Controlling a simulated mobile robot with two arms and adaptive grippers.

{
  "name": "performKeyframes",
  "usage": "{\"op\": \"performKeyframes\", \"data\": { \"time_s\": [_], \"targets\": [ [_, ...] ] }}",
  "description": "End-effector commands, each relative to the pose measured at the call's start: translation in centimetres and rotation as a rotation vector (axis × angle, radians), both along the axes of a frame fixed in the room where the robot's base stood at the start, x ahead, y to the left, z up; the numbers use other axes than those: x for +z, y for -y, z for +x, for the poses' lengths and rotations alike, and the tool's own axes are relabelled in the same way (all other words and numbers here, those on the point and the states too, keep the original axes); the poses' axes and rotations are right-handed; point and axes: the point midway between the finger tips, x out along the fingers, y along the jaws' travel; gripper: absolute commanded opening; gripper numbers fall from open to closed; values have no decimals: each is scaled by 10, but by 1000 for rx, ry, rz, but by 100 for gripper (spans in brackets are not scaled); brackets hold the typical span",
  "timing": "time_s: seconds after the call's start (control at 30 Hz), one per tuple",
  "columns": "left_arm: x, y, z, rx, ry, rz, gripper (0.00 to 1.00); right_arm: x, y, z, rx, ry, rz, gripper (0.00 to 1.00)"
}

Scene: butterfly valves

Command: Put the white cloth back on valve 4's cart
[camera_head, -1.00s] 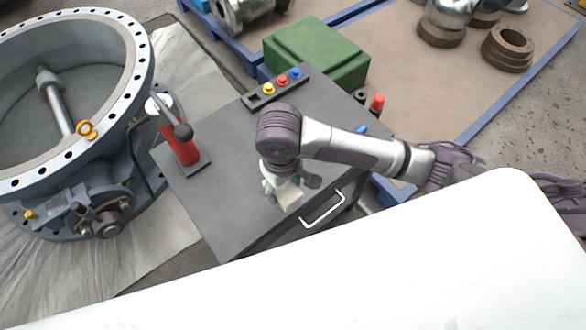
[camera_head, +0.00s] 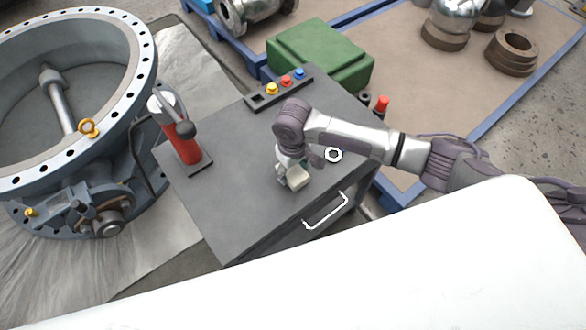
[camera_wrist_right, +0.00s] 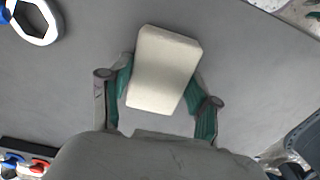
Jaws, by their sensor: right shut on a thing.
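The white cloth is a folded cream-white pad (camera_head: 300,178) low over the top of the grey cart (camera_head: 225,205). My right gripper (camera_head: 290,174) is shut on it. In the right wrist view the cloth (camera_wrist_right: 163,70) sits between the two green-lined fingers of my right gripper (camera_wrist_right: 160,92). Whether the cloth touches the cart top I cannot tell. The large valve (camera_head: 80,110) stands left of the cart. No valve number is readable. My left gripper is not in view.
On the cart stand a red hand pump (camera_head: 182,142), a button strip (camera_head: 278,88) and a white ring-ended tool (camera_head: 334,155), which also shows in the right wrist view (camera_wrist_right: 36,22). A green box (camera_head: 320,52) is behind. The cart's front left top is clear.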

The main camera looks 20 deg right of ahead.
Motion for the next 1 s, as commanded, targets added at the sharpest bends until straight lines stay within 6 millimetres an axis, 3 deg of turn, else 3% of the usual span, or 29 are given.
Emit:
{"op": "performKeyframes", "data": {
  "time_s": [0.23, 0.27, 0.4, 0.77, 1.0],
  "targets": [
    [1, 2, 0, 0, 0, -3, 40, -2, 0, 0, 0, -1, 1, 34],
    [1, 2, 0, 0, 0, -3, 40, -2, 0, 0, 0, 0, 1, 63],
    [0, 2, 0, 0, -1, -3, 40, -2, 0, 0, 0, 0, 1, 86],
    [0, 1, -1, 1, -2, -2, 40, 0, 0, 0, 0, 1, 0, 87],
    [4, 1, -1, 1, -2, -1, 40, 37, 0, 1, 1, 3, 2, 87]
  ]
}}
